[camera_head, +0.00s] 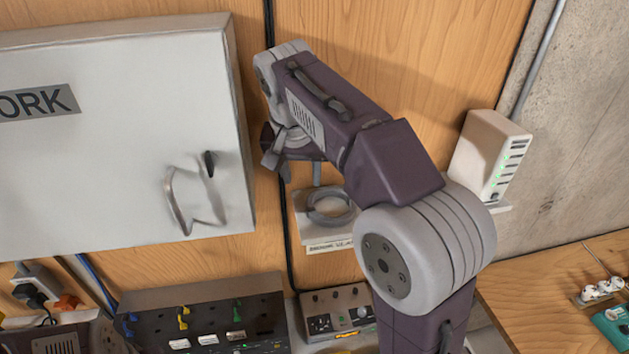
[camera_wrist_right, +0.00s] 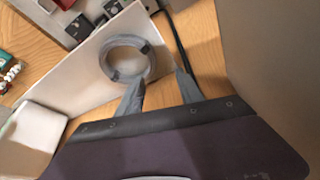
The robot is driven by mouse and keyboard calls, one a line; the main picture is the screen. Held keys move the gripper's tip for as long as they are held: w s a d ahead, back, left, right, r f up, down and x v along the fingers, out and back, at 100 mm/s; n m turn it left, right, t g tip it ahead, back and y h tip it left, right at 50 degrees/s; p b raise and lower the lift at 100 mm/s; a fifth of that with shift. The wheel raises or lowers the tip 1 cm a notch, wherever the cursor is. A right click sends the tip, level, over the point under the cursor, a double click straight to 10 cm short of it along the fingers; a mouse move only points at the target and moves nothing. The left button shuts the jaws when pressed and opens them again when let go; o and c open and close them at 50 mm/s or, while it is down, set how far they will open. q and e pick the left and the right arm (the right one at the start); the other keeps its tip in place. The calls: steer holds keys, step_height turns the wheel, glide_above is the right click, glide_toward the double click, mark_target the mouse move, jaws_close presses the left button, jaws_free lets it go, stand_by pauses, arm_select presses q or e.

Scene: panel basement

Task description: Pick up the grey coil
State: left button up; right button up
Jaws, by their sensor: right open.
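The grey coil (camera_head: 332,219) lies on a small pale shelf (camera_head: 325,240) on the wooden wall, just below and right of my right gripper (camera_head: 300,174) in the head view. In the right wrist view the coil (camera_wrist_right: 105,60) shows as a full ring with dark ties, lying on the pale surface (camera_wrist_right: 75,88). My right gripper's two fingers (camera_wrist_right: 160,80) are apart with nothing between them. The coil is beyond the fingertips and toward the left finger in that view. My left gripper is not in view.
A white cabinet (camera_head: 110,130) with a handle (camera_head: 182,215) stands left of the gripper. A white device with green lights (camera_head: 488,155) is at the right. Control boxes (camera_head: 205,310) (camera_head: 338,308) sit below the shelf. A black cable (camera_head: 286,235) runs down the wall beside the shelf.

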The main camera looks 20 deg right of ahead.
steer(key=w, duration=0.1)
glide_toward(309, 200)
steer(key=shift+s+d+f+p, duration=0.15)
steer(key=shift+s+f+p, duration=0.1)
steer(key=shift+f, duration=0.35)
steer(key=shift+s+d+f+p, duration=0.2)
steer(key=shift+s+f, duration=0.1)
steer(key=shift+f, duration=0.3)
steer(key=shift+w+f, duration=0.15)
steer(key=shift+f, duration=0.05)
steer(key=w+f+p, duration=0.1)
steer(key=w+f, duration=0.1)
steer(key=w+d+f+p, duration=0.1)
steer(key=w+f, duration=0.1)
steer(key=f, duration=0.1)
steer(key=shift+w, duration=0.3)
steer(key=shift+s+d+f, duration=0.1)
steer(key=shift+s+f, duration=0.05)
steer(key=shift+s, duration=0.65)
steer(key=shift+s+d, duration=0.1)
steer(key=c, duration=0.9)
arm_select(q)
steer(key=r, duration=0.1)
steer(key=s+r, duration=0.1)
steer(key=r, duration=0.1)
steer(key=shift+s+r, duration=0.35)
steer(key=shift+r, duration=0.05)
arm_select(e)
steer(key=shift+w, duration=0.4)
jaws_close()
